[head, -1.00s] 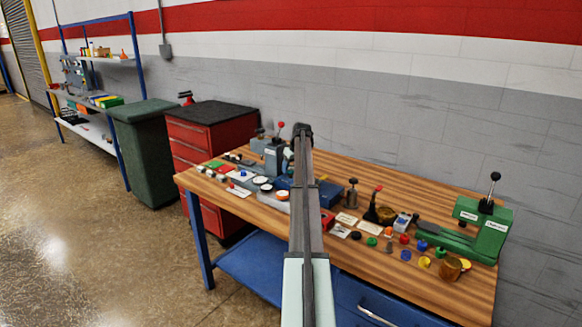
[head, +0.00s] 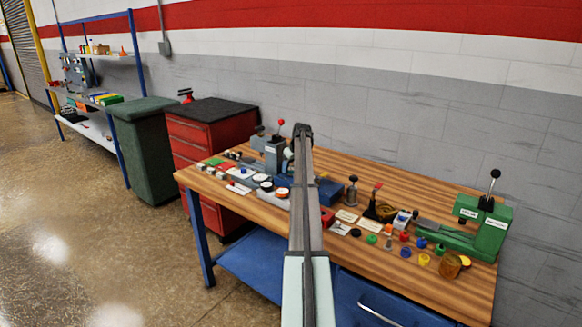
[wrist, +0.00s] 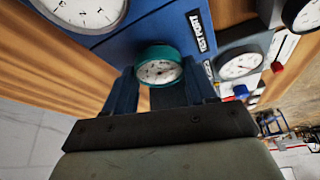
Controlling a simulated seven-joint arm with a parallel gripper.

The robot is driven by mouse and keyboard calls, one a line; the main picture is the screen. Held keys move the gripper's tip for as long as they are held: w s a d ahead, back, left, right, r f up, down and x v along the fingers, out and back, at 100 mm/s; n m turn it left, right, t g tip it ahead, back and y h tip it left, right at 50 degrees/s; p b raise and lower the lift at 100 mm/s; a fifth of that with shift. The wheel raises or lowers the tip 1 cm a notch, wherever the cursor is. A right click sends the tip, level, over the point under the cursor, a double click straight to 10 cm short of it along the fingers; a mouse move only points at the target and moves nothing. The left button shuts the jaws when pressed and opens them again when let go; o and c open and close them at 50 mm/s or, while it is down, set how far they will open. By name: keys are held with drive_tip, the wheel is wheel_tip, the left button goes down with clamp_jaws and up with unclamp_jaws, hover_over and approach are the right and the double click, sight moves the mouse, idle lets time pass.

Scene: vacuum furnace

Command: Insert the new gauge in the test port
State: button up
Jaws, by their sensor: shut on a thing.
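The new gauge (wrist: 158,71) has a teal rim and a white dial, and shows in the wrist view between the fingers of my gripper (wrist: 161,88). My gripper is shut on it. The gauge is close over a blue block (wrist: 150,22) with a "TEST PORT" label (wrist: 197,31) just beside it. The port opening is hidden, so I cannot tell whether the gauge is seated in it. In the head view, the blue block (head: 328,193) shows partly behind my arm, which hides my fingers and the gauge.
A large white-dial gauge (wrist: 88,8) sits on the blue block, close to my fingers. A grey unit with another dial (wrist: 240,66) stands to the right. In the head view, small parts crowd the wooden bench (head: 400,172), with a green press (head: 484,222) at its right end.

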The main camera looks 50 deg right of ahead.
drive_tip(key=shift+f, duration=0.2)
idle(0.7)
drive_tip(key=o, duration=1.4)
drive_tip(key=shift+o, duration=0.2)
drive_tip(key=shift+r, duration=0.1)
drive_tip(key=shift+r, duration=2.9)
